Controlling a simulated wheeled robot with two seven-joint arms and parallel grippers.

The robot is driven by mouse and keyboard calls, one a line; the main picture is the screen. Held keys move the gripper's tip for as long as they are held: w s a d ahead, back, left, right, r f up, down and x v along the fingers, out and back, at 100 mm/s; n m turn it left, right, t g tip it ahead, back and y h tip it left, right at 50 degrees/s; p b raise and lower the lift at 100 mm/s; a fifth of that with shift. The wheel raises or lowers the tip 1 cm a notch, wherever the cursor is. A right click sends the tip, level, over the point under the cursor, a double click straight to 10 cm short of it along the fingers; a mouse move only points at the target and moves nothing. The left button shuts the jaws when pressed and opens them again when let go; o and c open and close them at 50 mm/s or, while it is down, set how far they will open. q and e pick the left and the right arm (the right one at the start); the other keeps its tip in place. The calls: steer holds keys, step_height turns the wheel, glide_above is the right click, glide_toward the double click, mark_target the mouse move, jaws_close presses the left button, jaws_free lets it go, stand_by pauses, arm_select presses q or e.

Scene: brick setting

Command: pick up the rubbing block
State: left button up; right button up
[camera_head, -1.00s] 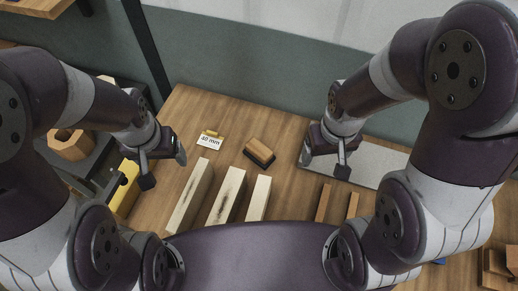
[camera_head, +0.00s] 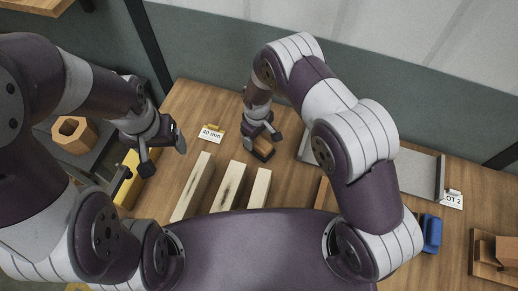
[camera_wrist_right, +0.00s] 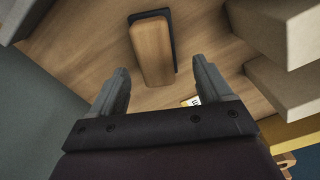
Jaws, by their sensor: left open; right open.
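The rubbing block (camera_head: 264,148) is a small wooden block with a dark base, lying on the wooden table beyond the pale bars. In the right wrist view the rubbing block (camera_wrist_right: 152,50) lies ahead of the fingers, roughly in line with the gap between them. My right gripper (camera_head: 262,138) is open and empty, over the block in the head view and partly covering it. Its two fingers show apart in the right wrist view (camera_wrist_right: 161,88). My left gripper (camera_head: 163,158) is open and empty at the left side of the table.
Several pale wooden bars (camera_head: 228,186) lie in front of the block. A "40 mm" card (camera_head: 211,133) stands left of it. A grey plate (camera_head: 417,172) lies to the right, with a blue object (camera_head: 431,232) nearby. A yellow item (camera_head: 127,192) is at the left edge.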

mark_target(259, 141)
steer(key=f+b, duration=0.2)
steer(key=f, duration=0.1)
steer(key=f+b, duration=0.1)
steer(key=f, duration=0.1)
steer(key=shift+d+f, duration=0.25)
steer(key=shift+d, duration=0.1)
steer(key=shift+w+r, duration=0.1)
steer(key=shift+w, duration=0.05)
steer(key=c, duration=1.3)
steer(key=shift+o, duration=0.2)
steer(key=shift+r, duration=0.15)
